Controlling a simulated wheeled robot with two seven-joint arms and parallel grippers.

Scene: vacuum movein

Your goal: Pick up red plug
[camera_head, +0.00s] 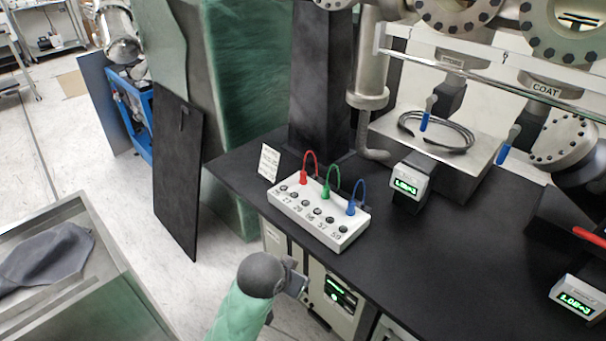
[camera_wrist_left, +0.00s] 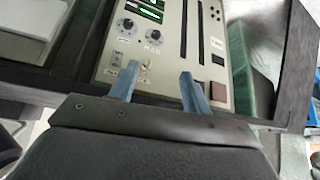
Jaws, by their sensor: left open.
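The red plug (camera_head: 303,177) stands upright in the white socket box (camera_head: 318,225) on the black bench, at the back left of the box's top. Its red cable loops up and back behind it. A green plug (camera_head: 325,194) and a blue plug (camera_head: 351,209) stand in the same box to its right. My left gripper (camera_head: 297,284) is in front of the bench edge, lower and nearer than the box, apart from the plugs. In the left wrist view its two fingers (camera_wrist_left: 159,85) are open with nothing between them, facing a control panel. My right gripper is not in view.
The control panel (camera_wrist_left: 165,40) with knobs and a green display is below the bench top. A small white card (camera_head: 268,161) stands left of the socket box. A display unit (camera_head: 409,184) stands to its right. The black bench top (camera_head: 400,265) in front is clear.

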